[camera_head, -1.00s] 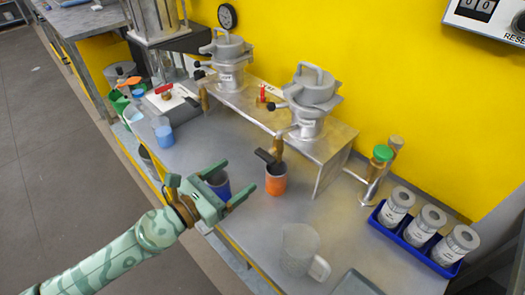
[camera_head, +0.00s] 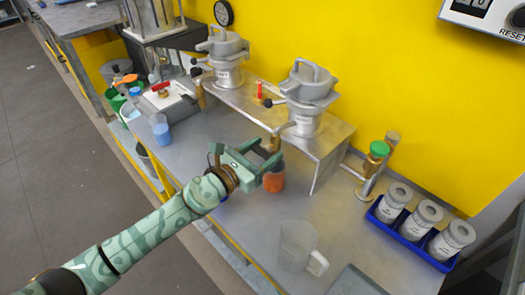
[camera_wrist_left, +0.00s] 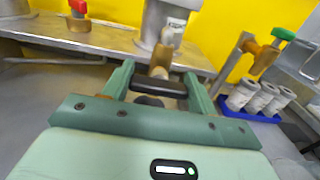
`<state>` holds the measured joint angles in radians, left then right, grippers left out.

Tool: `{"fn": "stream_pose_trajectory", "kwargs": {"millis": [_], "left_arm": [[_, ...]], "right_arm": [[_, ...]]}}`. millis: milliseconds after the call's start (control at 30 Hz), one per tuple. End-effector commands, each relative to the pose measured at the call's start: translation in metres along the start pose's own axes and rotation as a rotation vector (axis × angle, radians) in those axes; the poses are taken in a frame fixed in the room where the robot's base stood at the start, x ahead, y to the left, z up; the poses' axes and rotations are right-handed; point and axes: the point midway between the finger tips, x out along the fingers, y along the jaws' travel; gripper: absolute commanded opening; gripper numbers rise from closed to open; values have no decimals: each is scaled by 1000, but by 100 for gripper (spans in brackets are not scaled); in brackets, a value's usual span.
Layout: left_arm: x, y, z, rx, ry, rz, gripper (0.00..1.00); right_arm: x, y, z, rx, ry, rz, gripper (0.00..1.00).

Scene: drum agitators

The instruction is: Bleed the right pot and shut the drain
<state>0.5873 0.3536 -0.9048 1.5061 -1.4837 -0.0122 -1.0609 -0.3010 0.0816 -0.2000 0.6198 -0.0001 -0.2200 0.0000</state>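The right pot (camera_head: 305,98) is a silver lidded vessel on the raised metal shelf. Its brass drain (camera_head: 277,140) hangs at the shelf's front edge, above an orange cup (camera_head: 274,181) on the bench. My left gripper (camera_head: 266,160) is open at the drain, just above the cup. In the left wrist view, the drain's black lever (camera_wrist_left: 158,88) lies crosswise between the two spread fingers, below the brass body (camera_wrist_left: 160,60). I cannot tell whether a finger touches the lever. A dark opening shows below it. My right gripper is out of view.
The left pot (camera_head: 225,58) and a red-handled valve (camera_head: 259,91) are on the shelf. A clear jug (camera_head: 297,246) stands in front. A blue tray (camera_head: 388,231) of labelled canisters and a green-knobbed post (camera_head: 378,150) are at right. A blue cup is mostly hidden behind my arm.

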Motion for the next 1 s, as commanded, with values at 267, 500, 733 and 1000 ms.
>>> {"fn": "stream_pose_trajectory", "kwargs": {"millis": [267, 500, 733, 1000], "left_arm": [[0, 0, 0, -10, 0, 0, 35], [0, 0, 0, -101, -1, 0, 35], [0, 1, 0, -268, 0, 0, 35], [0, 2, 0, -460, -1, 1, 35]], "right_arm": [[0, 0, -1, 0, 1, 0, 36], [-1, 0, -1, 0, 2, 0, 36], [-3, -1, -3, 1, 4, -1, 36], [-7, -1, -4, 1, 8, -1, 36]]}}
